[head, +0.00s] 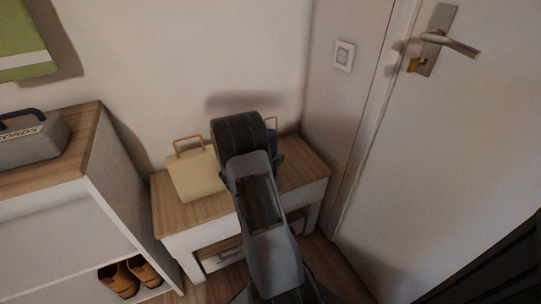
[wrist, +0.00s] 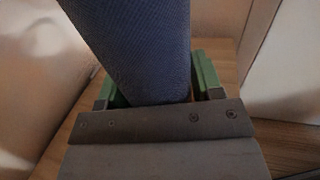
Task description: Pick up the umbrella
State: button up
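The umbrella, a dark blue fabric shape (wrist: 135,45), stands large in the wrist view between the green fingers of my gripper (wrist: 158,88). Its lower end is hidden behind the gripper's front plate. The fingers are spread wide, one on each side of it; a narrow gap seems to show at the right finger, and contact on the left cannot be told. In the head view my gripper (head: 276,158) is over the small wooden-topped table (head: 302,174), mostly hidden by my wrist. Only a bit of the blue umbrella (head: 271,142) shows there.
A cream bag (head: 195,175) with tan handles stands on the table just left of my wrist. The wall is close behind, and a white door (head: 440,130) is at the right. A white cabinet (head: 60,215) with a grey box (head: 32,143) and brown shoes (head: 130,276) is at the left.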

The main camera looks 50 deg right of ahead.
jog(key=c, duration=0.7)
jog(key=shift+r, duration=0.15)
